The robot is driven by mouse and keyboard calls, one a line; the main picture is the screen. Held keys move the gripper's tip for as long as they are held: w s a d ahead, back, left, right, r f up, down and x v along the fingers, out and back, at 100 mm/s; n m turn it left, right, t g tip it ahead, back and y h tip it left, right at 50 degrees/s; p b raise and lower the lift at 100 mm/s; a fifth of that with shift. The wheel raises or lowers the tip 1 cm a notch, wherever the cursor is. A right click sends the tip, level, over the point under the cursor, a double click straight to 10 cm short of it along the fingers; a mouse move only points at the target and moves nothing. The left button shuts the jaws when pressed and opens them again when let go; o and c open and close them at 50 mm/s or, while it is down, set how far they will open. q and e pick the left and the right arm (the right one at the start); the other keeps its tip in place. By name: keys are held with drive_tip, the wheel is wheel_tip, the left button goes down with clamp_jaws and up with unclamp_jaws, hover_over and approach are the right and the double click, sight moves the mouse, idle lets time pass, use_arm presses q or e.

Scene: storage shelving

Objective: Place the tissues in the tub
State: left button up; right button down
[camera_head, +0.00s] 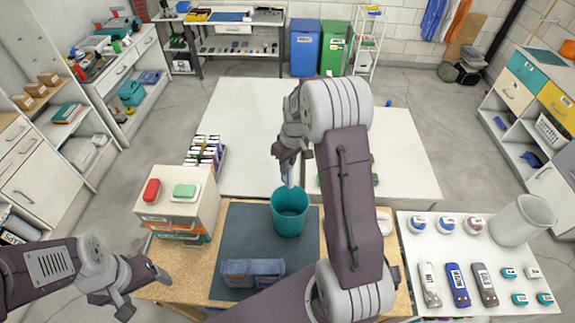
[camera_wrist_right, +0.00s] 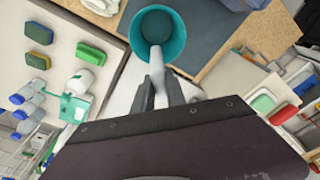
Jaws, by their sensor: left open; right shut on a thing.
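A teal tub (camera_head: 290,222) stands upright on a dark mat on the near workbench; its open mouth also shows in the right wrist view (camera_wrist_right: 176,45). My right gripper (camera_head: 289,165) reaches down over the tub's far rim. It is shut on a slim white thing, apparently the tissues (camera_head: 290,181), whose lower end points toward the tub's mouth. In the right wrist view this white thing (camera_wrist_right: 158,62) stands out from between the fingers and overlaps the tub's rim. My left gripper (camera_head: 145,290) is open and empty, low at the bench's left edge.
A blue-grey container (camera_head: 252,272) sits on the mat in front of the tub. A white box stack with a red and a green item (camera_head: 185,192) stands left. A white table right holds bottles, round tins and a pale bin (camera_head: 522,220). My right arm hides part of the bench.

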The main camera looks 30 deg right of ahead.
drive_tip(key=shift+w, duration=0.3)
approach(290, 188)
drive_tip(key=shift+w+f+b, duration=0.1)
drive_tip(key=shift+w+b, duration=0.05)
drive_tip(key=shift+b, duration=0.15)
use_arm(q)
drive_tip(key=s, duration=0.4)
use_arm(e)
drive_tip(key=f+b, duration=0.1)
drive_tip(key=w+f+b, duration=0.1)
drive_tip(key=f, duration=0.1)
drive_tip(key=w+f+b, duration=0.1)
drive_tip(key=f, duration=0.1)
drive_tip(key=shift+f+b, duration=0.15)
drive_tip(key=shift+b, duration=0.2)
drive_tip(key=f+b, duration=0.2)
drive_tip(key=s+f+b, duration=0.1)
drive_tip(key=f+b, duration=0.1)
drive_tip(key=f, duration=0.1)
drive_tip(key=shift+b, duration=0.3)
drive_tip(key=shift+w+f, duration=0.35)
use_arm(q)
wheel_tip(290, 188, down, 8)
drive_tip(key=w, duration=0.1)
drive_tip(key=shift+w+f, duration=0.2)
drive_tip(key=shift+w, duration=0.2)
